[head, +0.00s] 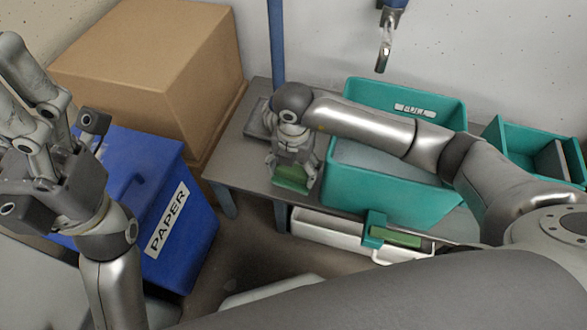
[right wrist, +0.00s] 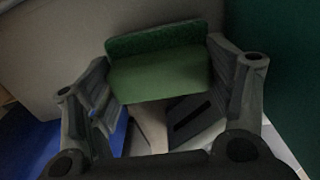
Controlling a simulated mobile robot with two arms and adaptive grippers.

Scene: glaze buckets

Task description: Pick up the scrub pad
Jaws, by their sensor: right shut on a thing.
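The scrub pad (head: 291,178) is a green block with a darker, rough top layer, as the right wrist view (right wrist: 158,72) shows. My right gripper (head: 296,165) is shut on it at the left end of the grey bench, left of the large teal bin. In the right wrist view the pad sits between the two fingers (right wrist: 160,95). Whether it touches the bench is hard to tell. My left gripper (head: 62,85) is raised at the left of the head view, its fingers apart and empty.
The large teal bin (head: 385,188) stands on the grey bench (head: 238,160), with a smaller teal bin (head: 530,150) to its right. A teal holder with a green piece (head: 396,237) is at the bench front. A blue PAPER bin (head: 190,235) and cardboard box (head: 150,70) stand left.

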